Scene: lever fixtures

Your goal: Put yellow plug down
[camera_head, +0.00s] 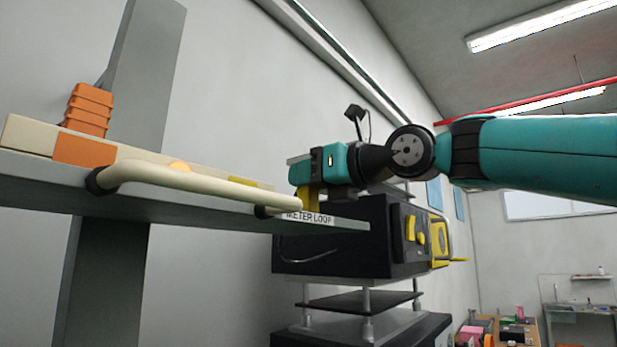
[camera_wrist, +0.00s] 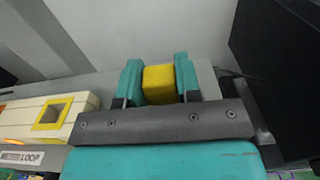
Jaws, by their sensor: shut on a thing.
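My gripper (camera_head: 306,190) is at the right end of the grey shelf, and its teal fingers (camera_wrist: 158,75) are shut on the yellow plug (camera_wrist: 158,88). A small part of the plug shows under the gripper in the head view (camera_head: 308,203). In the wrist view it sits between the fingers, over the bare grey shelf surface, right of the cream block (camera_wrist: 85,117). I cannot tell whether it touches the shelf. The cream block has a yellow-framed square socket (camera_wrist: 48,114), which looks empty.
An orange ribbed plug (camera_head: 88,108) stands at the left of the block. A cream handle bar (camera_head: 200,183) runs along the front edge of the shelf (camera_head: 180,212), with a "METER LOOP" label (camera_head: 308,218). A black instrument box (camera_head: 340,240) stands behind the shelf's right end.

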